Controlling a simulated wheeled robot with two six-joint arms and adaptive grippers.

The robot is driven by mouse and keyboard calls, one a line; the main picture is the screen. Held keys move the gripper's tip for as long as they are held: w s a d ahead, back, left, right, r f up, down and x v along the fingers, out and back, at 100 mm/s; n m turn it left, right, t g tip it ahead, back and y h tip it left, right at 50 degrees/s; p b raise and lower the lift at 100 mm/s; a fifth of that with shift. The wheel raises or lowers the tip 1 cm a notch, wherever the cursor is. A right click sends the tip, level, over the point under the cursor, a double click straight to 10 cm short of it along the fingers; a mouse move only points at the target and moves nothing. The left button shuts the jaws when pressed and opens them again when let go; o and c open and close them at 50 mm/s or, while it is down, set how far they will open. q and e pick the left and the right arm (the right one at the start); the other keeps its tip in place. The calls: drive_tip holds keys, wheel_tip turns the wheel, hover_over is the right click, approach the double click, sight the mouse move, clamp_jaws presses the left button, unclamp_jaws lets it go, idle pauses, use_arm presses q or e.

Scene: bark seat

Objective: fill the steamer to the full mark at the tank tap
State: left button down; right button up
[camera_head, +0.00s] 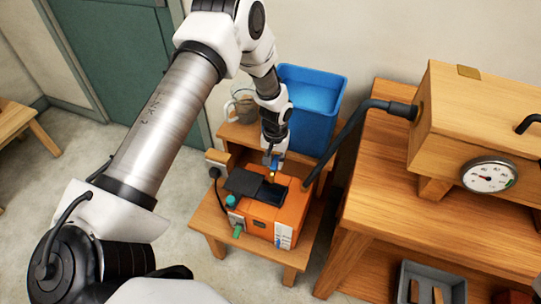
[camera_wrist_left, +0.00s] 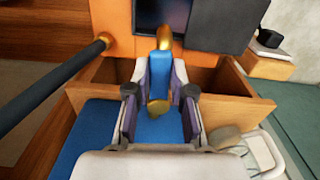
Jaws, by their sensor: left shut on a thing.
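The orange steamer (camera_head: 261,215) stands on a low wooden stool, its black lid (camera_head: 244,182) open beside a dark filler opening (camera_head: 271,193). A pale level strip (camera_head: 283,238) is on its front; its marks are too small to read. The blue tank (camera_head: 309,100) stands behind it. My left gripper (camera_head: 273,160) is shut on the blue tap lever (camera_wrist_left: 160,66) in front of the tank. The brass spout (camera_wrist_left: 164,38) points toward the filler opening in the left wrist view. I cannot tell whether water runs. My right gripper is not in view.
A black hose (camera_head: 352,135) runs from the steamer to a wooden box (camera_head: 470,115) with a dial gauge (camera_head: 489,176) on the bench (camera_head: 385,190). A clear jug (camera_head: 243,103) stands left of the tank. A grey tray (camera_head: 430,282) is on the lower shelf.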

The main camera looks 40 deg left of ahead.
use_arm(q)
drive_tip(key=shift+w+d+r+n+p, duration=0.1)
drive_tip(key=shift+w+d+n+p, duration=0.15)
drive_tip(key=shift+n, duration=0.3)
drive_tip(key=shift+w+d+r+n+p, duration=0.15)
drive_tip(key=shift+n+p, duration=0.1)
drive_tip(key=shift+n, duration=0.3)
drive_tip(key=w+n+p, duration=0.1)
drive_tip(key=n, duration=0.2)
drive_tip(key=d+n+p, duration=0.1)
drive_tip(key=n, duration=0.2)
drive_tip(key=w+d+n+p, duration=0.1)
drive_tip(key=n, duration=0.2)
drive_tip(key=shift+w+f+n, duration=0.3)
drive_tip(key=shift+w+n, duration=0.05)
drive_tip(key=shift+n, duration=0.05)
drive_tip(key=shift+s+d, duration=0.1)
drive_tip(key=shift+d, duration=0.05)
idle(5.5)
